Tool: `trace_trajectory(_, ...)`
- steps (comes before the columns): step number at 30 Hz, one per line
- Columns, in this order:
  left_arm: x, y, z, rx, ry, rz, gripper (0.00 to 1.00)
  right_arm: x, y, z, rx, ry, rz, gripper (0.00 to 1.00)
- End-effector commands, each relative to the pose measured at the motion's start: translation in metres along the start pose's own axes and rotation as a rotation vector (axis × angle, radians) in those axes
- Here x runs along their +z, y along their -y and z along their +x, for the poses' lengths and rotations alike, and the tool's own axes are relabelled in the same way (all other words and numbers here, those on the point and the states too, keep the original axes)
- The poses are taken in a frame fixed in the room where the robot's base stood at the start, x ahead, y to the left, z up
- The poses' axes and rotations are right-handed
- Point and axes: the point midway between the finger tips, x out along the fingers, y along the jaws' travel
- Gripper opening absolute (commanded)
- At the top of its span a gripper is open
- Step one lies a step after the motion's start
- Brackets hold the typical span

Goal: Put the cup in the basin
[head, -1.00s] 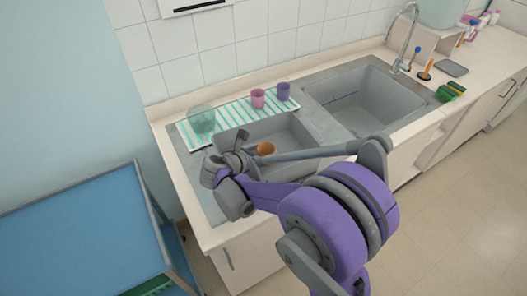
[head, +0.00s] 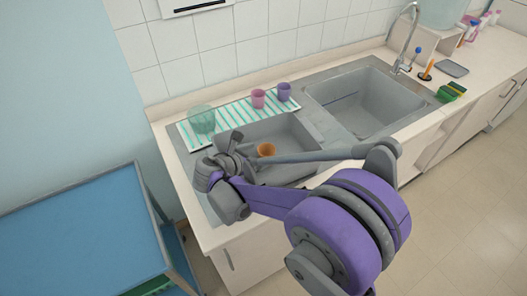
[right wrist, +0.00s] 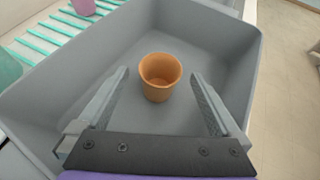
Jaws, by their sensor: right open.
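My right gripper (head: 240,146) is at the left part of this basin. Its jaws are open and empty, one finger towards each side of the cup in the wrist view, with gaps between fingers and cup. My left gripper is not in view.
A striped mat (head: 236,116) behind the left basin bears a green glass vessel (head: 202,119), a pink cup (head: 258,98) and a purple cup (head: 284,91). The right basin (head: 362,101) is empty. A faucet (head: 408,40) stands behind it. A blue-topped table (head: 82,235) is at the left.

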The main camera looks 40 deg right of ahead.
Motion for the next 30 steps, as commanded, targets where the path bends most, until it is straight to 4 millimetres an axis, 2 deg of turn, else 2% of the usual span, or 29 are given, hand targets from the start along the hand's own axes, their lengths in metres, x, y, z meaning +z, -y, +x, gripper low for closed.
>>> trace_trajectory(1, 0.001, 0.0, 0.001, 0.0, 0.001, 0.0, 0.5, -0.001, 0.0, -0.013, 0.004, 0.0, -0.004, 1.0)
trace_trajectory(6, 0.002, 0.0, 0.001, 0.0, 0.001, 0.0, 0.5, -0.001, -0.001, -0.051, 0.005, -0.001, -0.003, 1.0)
trace_trajectory(13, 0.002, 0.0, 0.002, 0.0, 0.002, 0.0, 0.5, -0.001, 0.0, -0.086, 0.002, -0.001, -0.001, 1.0)
trace_trajectory(18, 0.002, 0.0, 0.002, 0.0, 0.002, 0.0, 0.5, -0.001, 0.001, -0.095, 0.0, 0.0, -0.001, 1.0)
trace_trajectory(30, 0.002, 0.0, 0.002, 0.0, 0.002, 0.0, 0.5, 0.0, 0.001, -0.096, -0.001, 0.0, 0.0, 1.0)
